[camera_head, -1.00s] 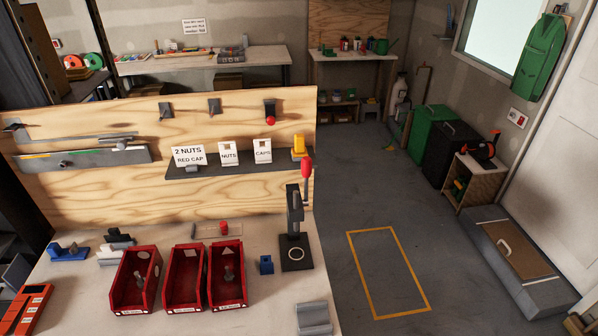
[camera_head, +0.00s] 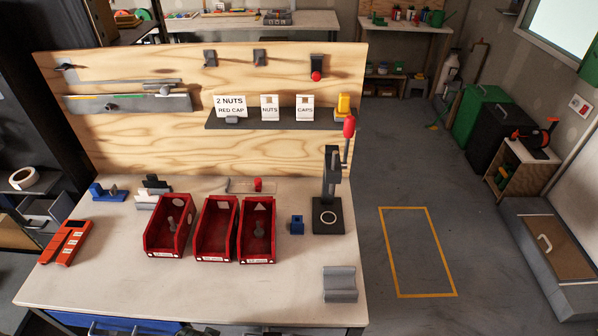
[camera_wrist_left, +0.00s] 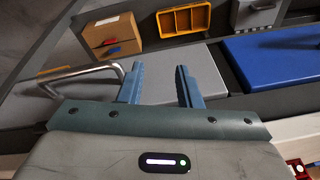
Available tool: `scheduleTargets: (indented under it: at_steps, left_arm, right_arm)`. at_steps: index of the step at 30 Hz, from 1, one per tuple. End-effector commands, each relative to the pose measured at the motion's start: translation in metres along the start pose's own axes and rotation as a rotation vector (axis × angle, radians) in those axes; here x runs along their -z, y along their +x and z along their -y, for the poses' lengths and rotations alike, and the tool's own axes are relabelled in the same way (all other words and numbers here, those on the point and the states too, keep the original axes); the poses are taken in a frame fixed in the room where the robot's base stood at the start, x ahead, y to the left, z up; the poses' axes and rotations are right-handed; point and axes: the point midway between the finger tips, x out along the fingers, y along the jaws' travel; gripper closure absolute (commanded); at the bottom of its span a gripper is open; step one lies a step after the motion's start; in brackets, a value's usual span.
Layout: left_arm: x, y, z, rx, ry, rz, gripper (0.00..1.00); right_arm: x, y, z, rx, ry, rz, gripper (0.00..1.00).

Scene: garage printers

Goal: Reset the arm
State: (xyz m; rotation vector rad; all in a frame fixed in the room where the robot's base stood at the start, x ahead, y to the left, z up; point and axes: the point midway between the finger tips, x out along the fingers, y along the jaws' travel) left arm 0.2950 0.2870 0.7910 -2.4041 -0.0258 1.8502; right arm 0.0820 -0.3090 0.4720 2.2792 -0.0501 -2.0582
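My left gripper (camera_wrist_left: 160,84) shows in the left wrist view with its two blue-grey fingers apart and nothing between them. Behind the fingers in that view are a grey drawer front or panel (camera_wrist_left: 205,62) and a metal bar handle (camera_wrist_left: 80,75). Neither arm shows in the head view, and my right gripper is in no view.
The workbench (camera_head: 200,285) holds three red bins (camera_head: 171,240), a black press with a red knob (camera_head: 328,214), a blue block (camera_head: 297,225) and a grey block (camera_head: 340,283). Blue drawers (camera_head: 120,326) sit below its front edge. Floor right of the bench is clear around a yellow outline (camera_head: 418,252).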

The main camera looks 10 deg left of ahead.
Motion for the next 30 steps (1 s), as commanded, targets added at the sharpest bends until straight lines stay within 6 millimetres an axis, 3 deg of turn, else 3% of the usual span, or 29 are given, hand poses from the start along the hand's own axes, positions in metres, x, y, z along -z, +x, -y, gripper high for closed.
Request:
scheduleTargets:
  at_steps: [1, 6, 11, 15, 19, 24, 30]
  left_arm:
    - [-0.014, 0.041, -0.002, -0.001, -0.003, 0.018, 0.69]
    - [-0.064, 0.145, -0.005, -0.002, -0.01, 0.052, 0.69]
    - [-0.124, 0.228, -0.01, -0.005, -0.017, 0.084, 0.69]
    - [-0.185, 0.287, -0.015, -0.008, -0.023, 0.11, 0.69]
    - [-0.241, 0.326, -0.021, -0.01, -0.027, 0.133, 0.69]
    - [-0.293, 0.35, -0.026, -0.013, -0.031, 0.152, 0.69]
    - [-0.313, 0.355, -0.028, -0.014, -0.032, 0.158, 0.69]
  right_arm:
    - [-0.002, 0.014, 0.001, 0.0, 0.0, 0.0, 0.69]
    - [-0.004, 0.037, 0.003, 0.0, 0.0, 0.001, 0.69]
    - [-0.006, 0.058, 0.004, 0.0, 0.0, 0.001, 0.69]
    - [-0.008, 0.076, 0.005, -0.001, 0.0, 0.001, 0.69]
    - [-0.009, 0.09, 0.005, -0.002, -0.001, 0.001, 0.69]
    - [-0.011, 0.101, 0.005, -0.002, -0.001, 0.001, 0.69]
    - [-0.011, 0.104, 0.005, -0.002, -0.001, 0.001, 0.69]
